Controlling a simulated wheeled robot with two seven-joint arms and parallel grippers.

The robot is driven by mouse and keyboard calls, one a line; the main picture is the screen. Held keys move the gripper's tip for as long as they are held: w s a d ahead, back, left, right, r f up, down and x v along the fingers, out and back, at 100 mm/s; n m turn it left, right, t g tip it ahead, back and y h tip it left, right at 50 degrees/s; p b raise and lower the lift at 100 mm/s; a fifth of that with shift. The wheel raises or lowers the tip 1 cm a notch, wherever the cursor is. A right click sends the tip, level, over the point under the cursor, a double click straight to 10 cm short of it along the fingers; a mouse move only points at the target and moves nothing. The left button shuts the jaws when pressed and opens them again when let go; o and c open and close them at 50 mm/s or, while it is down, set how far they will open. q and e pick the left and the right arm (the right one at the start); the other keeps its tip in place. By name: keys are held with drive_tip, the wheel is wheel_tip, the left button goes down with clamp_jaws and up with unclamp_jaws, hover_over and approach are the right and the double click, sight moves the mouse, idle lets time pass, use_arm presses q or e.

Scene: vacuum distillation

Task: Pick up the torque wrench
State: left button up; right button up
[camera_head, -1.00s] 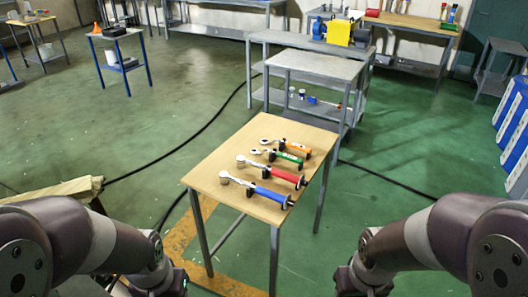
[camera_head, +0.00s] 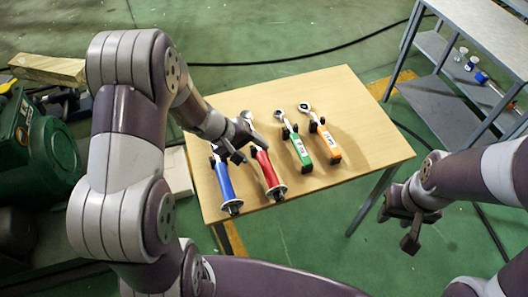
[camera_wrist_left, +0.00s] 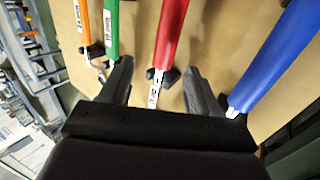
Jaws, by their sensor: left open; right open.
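Several wrenches lie side by side on a small wooden-topped table (camera_head: 370,130): a blue-handled wrench (camera_head: 224,182), a red-handled wrench (camera_head: 267,170), a green-handled ratchet (camera_head: 300,150) and an orange-handled ratchet (camera_head: 328,142). I cannot read which is labelled the torque wrench. My left gripper (camera_head: 248,150) is open above the red wrench, near where its metal neck meets the handle. In the left wrist view, the open fingers (camera_wrist_left: 160,88) lie on either side of the red wrench (camera_wrist_left: 170,38), with nothing gripped. My right gripper (camera_head: 405,222) is open and empty, right of the table.
Black holders support the wrenches. A grey metal shelf table (camera_head: 475,30) with small bottles stands at the upper right. A wooden beam (camera_head: 48,69) and a green machine (camera_head: 45,150) are at the left. The table's right part is bare.

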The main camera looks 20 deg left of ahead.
sight(261, 158)
use_arm(q)
drive_tip(key=shift+w+d+f, duration=0.1)
drive_tip(key=shift+w+f, duration=0.05)
drive_tip(key=shift+f, duration=0.4)
drive_tip(key=x, duration=0.5)
drive_tip(key=shift+f, duration=0.15)
drive_tip(key=shift+c, duration=0.3)
clamp_jaws()
